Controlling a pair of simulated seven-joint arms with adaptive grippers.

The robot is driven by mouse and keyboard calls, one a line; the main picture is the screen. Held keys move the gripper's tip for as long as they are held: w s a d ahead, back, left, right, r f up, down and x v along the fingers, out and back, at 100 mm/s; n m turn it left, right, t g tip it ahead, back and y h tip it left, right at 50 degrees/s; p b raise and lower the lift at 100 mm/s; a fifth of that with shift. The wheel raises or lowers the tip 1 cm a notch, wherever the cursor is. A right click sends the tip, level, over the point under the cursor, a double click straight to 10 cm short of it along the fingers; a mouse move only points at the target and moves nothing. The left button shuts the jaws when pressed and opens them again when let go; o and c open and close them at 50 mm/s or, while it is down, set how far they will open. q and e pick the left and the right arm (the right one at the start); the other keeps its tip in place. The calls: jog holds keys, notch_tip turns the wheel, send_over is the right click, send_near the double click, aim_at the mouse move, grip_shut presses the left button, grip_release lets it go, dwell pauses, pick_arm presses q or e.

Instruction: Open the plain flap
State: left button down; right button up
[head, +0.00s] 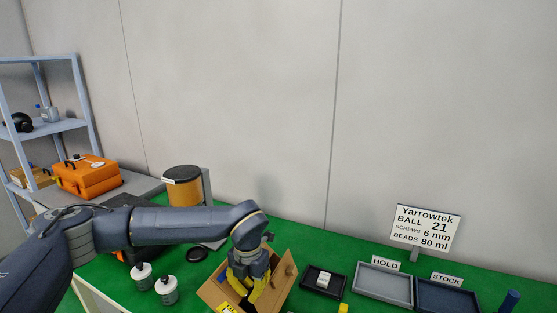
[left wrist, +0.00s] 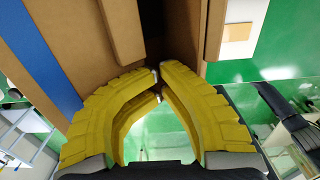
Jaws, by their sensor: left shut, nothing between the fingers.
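An open-topped cardboard box (head: 211,293) stands on the green table at the bottom of the head view. A flap (head: 284,276) with a small tan patch stands up on its right side. My left gripper (head: 247,291), with yellow fingers, is over the box and hides much of it. In the left wrist view the fingertips (left wrist: 158,80) meet, shut and empty, at a dark gap between cardboard panels. One panel (left wrist: 75,35) carries a blue stripe; another (left wrist: 238,30) has a pale patch. A narrow plain cardboard piece (left wrist: 122,30) hangs between them. My right gripper is not in view.
Two white-capped bottles (head: 167,290) stand left of the box. A black tray (head: 323,281) with a pale item lies to its right, then the HOLD tray (head: 384,283) and STOCK tray (head: 445,296). An amber drum (head: 184,190) stands behind. A sign (head: 424,228) stands at right.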

aim_at(262, 298)
pick_arm(q)
jog(key=shift+s+d+f, duration=0.25)
jog(key=shift+s+d, duration=0.1)
jog(key=shift+d, duration=0.15)
jog(key=shift+s+d+f, duration=0.2)
jog(key=shift+s+d, duration=0.15)
jog(key=shift+d, duration=0.15)
jog(key=shift+s+d+r, duration=0.1)
jog(key=shift+d+r, duration=0.05)
jog(key=shift+d, duration=0.2)
jog(key=shift+a, duration=0.1)
jog(key=shift+w+a, duration=0.35)
jog(key=shift+a, duration=0.3)
jog(key=shift+w+a, duration=0.3)
jog(key=shift+a, duration=0.35)
notch_tip(262, 298, up, 12)
dwell(0.6)
jog(key=shift+d, duration=0.15)
